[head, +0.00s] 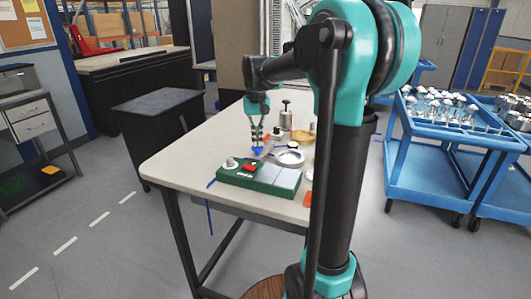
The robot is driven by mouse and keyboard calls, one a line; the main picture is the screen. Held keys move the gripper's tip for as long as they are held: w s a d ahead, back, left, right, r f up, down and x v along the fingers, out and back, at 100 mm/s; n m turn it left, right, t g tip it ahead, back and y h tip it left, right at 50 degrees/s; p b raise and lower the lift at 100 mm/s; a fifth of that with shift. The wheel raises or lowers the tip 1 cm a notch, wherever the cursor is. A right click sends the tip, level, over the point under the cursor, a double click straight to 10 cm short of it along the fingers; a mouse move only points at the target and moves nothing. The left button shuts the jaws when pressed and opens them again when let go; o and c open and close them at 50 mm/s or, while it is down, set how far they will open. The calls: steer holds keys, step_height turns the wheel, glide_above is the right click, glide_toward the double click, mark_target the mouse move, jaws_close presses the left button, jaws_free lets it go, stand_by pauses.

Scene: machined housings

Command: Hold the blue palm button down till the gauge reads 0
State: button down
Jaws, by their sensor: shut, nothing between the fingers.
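The blue palm button (257,151) is a small blue shape on the workbench, just behind a green box. My gripper (257,143) points down with its fingers closed and empty, its tips at the top of the button. They look to be touching it, but at this size I cannot tell whether the button is pressed down. A round, pale-faced thing with a grey rim (289,157) lies right of the button and may be the gauge. No needle or reading can be made out on it.
The green box (260,177) has a red part, a grey knob and a pale panel. A metal canister (286,115) and a tan bowl (303,137) stand behind. The workbench (188,160) is bare at left. Blue carts (420,160) stand at right.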

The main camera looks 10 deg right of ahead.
steer(key=shift+r, duration=2.25)
